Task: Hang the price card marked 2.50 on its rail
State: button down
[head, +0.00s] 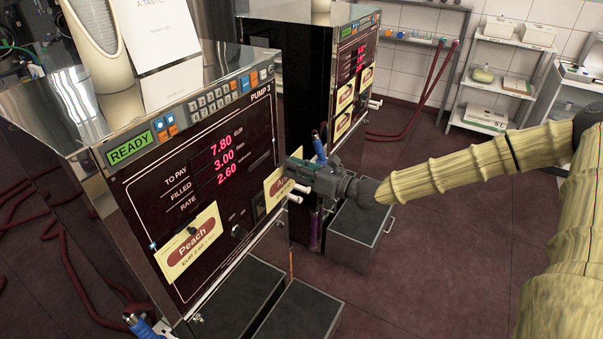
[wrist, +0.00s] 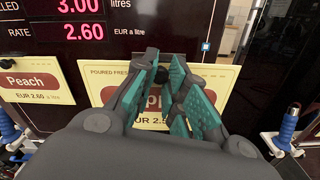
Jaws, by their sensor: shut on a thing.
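My gripper (head: 291,171) is in front of the right side of the Pump 3 panel (head: 150,195). In the wrist view its teal-padded fingers (wrist: 164,66) are shut on a dark knob at the top middle of a yellow card. This card (wrist: 225,78) reads "POURED FRESH" and "EUR 2.5", with the last digit and most of the maroon name hidden by the fingers. A dark strip (wrist: 178,57) shows behind the fingers.
A Peach card (head: 186,243), EUR 2.60, hangs left of the held card, and the rate display (wrist: 84,32) reads 2.60. A second pump (head: 352,70) with cards stands behind. A blue-handled nozzle (wrist: 289,122) is right of my gripper.

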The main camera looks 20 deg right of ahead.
jog(key=b, duration=0.2)
send_near(261, 161)
jog(key=shift+w+a+r, duration=0.9)
jog(key=shift+w+a, duration=0.1)
jog(key=shift+w, duration=0.2)
jog(key=shift+x, duration=1.55)
jog(key=shift+f+b, duration=0.6)
jog(key=shift+f, duration=0.15)
dwell(1.0)
jog(key=c, duration=1.4)
grip_release()
jog(key=shift+o, duration=0.2)
jog(key=v, duration=1.2)
